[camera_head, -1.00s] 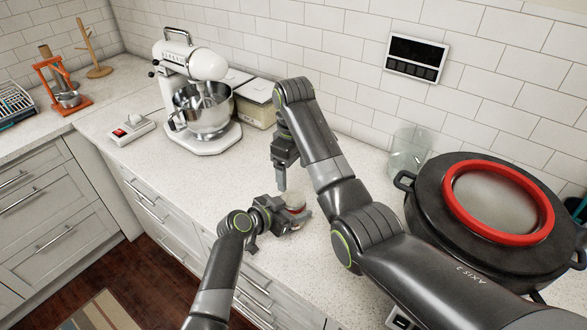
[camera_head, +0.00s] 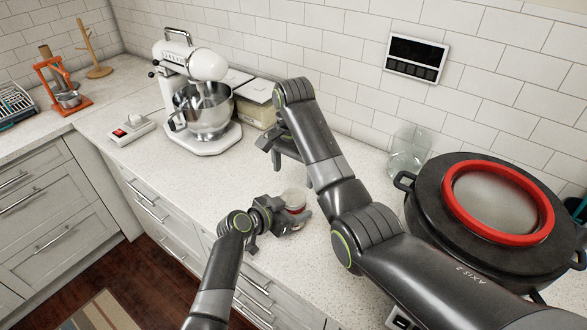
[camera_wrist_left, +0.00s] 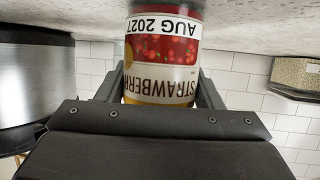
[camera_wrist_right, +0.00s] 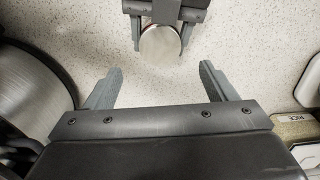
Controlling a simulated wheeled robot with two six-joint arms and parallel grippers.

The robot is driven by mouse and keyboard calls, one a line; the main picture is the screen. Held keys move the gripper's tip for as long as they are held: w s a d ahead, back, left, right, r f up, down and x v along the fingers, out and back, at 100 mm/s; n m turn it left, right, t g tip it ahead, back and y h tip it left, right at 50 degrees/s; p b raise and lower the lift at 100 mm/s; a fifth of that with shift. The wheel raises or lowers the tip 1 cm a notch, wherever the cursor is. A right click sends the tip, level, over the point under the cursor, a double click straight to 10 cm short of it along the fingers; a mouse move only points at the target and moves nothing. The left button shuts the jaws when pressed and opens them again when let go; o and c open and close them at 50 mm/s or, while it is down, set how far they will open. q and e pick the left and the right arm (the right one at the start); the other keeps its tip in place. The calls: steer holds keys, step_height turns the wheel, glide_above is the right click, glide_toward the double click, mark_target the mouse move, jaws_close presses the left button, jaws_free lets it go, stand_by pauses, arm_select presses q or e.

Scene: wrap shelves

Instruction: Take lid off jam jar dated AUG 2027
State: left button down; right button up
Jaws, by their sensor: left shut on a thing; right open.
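The jam jar (camera_head: 294,199) stands upright on the counter with a pale round lid (camera_wrist_right: 161,45) on top. In the left wrist view the jar (camera_wrist_left: 165,45) appears upside down, its label reading STRAWBERRY and AUG 2027. My left gripper (camera_head: 297,216) is shut around the jar's side; its fingers also show at the lid's edges in the right wrist view (camera_wrist_right: 160,32). My right gripper (camera_head: 287,168) is open and empty, above and behind the jar. In the right wrist view its fingers (camera_wrist_right: 157,78) point toward the lid but are apart from it.
A stand mixer (camera_head: 195,95) and a lidded box (camera_head: 258,104) stand at the back left. A glass jar (camera_head: 408,150) and a large black pot with a red-rimmed lid (camera_head: 490,215) stand at the right.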

mark_target(294, 197)
steer(key=m, duration=0.4)
steer(key=shift+m, duration=0.3)
steer(key=shift+f, duration=4)
steer(key=shift+c, duration=0.4)
steer(key=c, duration=0.9)
steer(key=n, duration=0.4)
steer(key=shift+c, duration=0.3)
steer(key=n, duration=0.6)
steer(key=shift+r, duration=0.1)
steer(key=o, duration=1.1)
